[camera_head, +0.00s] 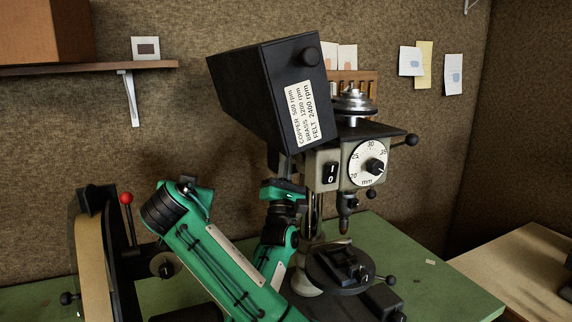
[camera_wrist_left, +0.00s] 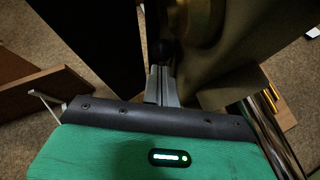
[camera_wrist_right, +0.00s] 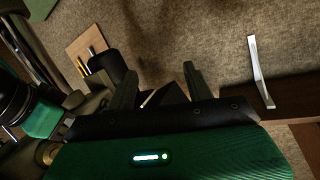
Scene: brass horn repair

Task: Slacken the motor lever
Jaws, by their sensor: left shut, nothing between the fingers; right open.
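The bench drill stands on the green bench in the head view, its black belt cover (camera_head: 235,95) tipped up. A lever with a black ball (camera_head: 411,139) sticks out at the drill head's right; I cannot tell whether it is the motor lever. In the left wrist view my left gripper (camera_wrist_left: 162,70) is shut and empty, its tips close to a black ball knob (camera_wrist_left: 167,48) beside the drill's housing; contact is unclear. My right gripper (camera_wrist_right: 160,80) is open and empty in the right wrist view, facing the wall side. Both grippers' fingers are hidden in the head view.
A belt machine (camera_head: 92,255) with a red-balled lever (camera_head: 126,198) stands at the left. A wall shelf (camera_head: 90,68) is at upper left, its bracket (camera_wrist_right: 261,70) near my right gripper.

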